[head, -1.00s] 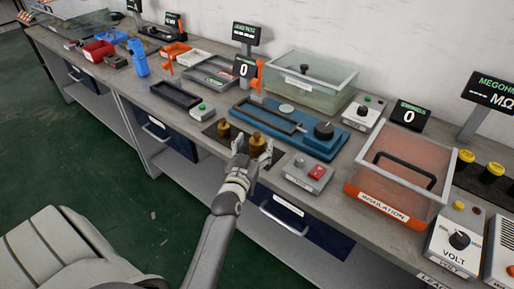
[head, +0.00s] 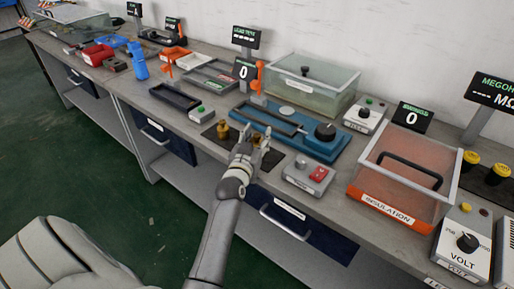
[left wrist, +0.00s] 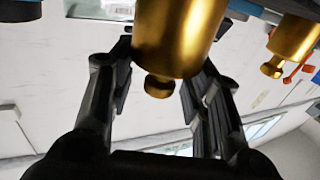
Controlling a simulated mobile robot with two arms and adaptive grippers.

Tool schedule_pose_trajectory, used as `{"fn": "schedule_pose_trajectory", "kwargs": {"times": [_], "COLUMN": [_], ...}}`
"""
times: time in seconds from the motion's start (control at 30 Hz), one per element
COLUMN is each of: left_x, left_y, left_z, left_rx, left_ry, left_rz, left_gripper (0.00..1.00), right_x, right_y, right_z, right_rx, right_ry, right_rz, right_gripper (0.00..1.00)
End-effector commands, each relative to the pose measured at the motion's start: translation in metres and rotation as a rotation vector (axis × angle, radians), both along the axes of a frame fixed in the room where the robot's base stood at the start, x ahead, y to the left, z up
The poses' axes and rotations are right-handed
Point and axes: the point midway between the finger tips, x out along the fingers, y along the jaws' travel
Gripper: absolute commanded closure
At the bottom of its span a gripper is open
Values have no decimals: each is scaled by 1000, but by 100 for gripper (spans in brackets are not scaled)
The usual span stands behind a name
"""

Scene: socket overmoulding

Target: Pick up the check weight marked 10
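Two brass check weights stand on a dark mat at the bench's front edge. The left one (head: 222,129) shows in the head view; the other is mostly hidden behind my left gripper (head: 257,143). In the left wrist view a brass weight (left wrist: 175,38) with a small knob lies between the spread fingers of my left gripper (left wrist: 158,95), with no clear contact. The second weight (left wrist: 296,42) is at the upper right there. I cannot read a number on either. My right gripper is not in view.
Behind the weights is a blue fixture (head: 290,125) with a black knob. To the right are a grey box with a red button (head: 308,176) and an orange insulation case (head: 400,180). A black tray (head: 175,96) lies to the left.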

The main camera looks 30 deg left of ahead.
Motion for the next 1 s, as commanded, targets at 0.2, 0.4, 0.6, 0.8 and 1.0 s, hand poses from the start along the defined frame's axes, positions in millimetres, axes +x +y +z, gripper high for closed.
{"fn": "schedule_pose_trajectory", "kwargs": {"times": [0.2, 0.4, 0.6, 0.8, 1.0], "left_x": [0, 0, 0, 0, 1], "left_y": [0, 0, 1, 1, 0], "left_z": [0, 0, 5, 9, 29], "left_rx": [0, 0, 3, 3, 3], "left_ry": [0, 0, -11, -12, -16], "left_rz": [1, 1, 2, 2, 2], "left_gripper": [88, 100, 100, 100, 100], "right_x": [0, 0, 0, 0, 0], "right_y": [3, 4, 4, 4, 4], "right_z": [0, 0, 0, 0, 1], "right_rx": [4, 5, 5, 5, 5], "right_ry": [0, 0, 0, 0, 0], "right_rz": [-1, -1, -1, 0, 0], "right_gripper": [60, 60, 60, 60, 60]}}
